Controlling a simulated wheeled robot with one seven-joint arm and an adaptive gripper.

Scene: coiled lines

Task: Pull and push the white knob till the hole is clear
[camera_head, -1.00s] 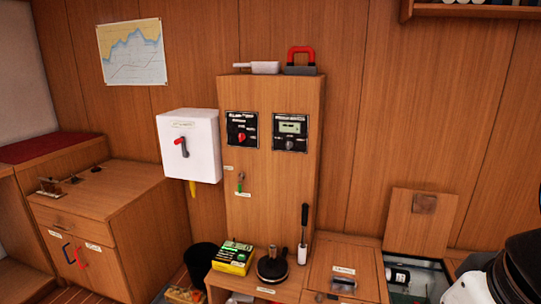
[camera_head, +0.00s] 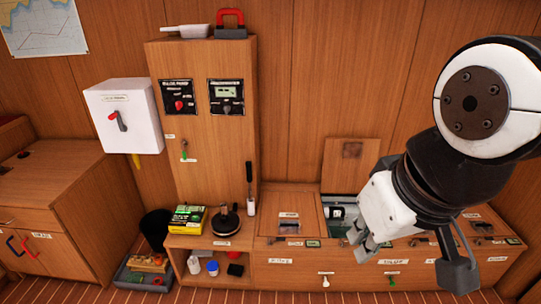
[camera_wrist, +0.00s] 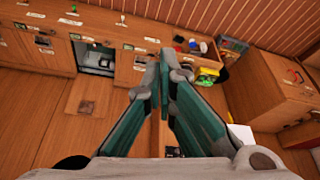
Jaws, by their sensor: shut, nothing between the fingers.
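The white knob (camera_head: 325,281) sticks out of the front panel of the low wooden bench (camera_head: 300,262). A green knob (camera_head: 391,280) is on the same panel to its right. My gripper (camera_head: 361,241) is shut and empty, above and to the right of the white knob in the head view, apart from it. In the wrist view its two fingers (camera_wrist: 167,68) come together at the tips. I cannot make out the hole with certainty; a hatch opening (camera_head: 343,211) in the bench top is partly hidden by my arm.
A raised hatch lid (camera_head: 350,165) stands behind the opening. A tall cabinet (camera_head: 216,130), a white switch box (camera_head: 124,115) and a black-handled lever (camera_head: 249,185) stand to the left. Floor in front is clear.

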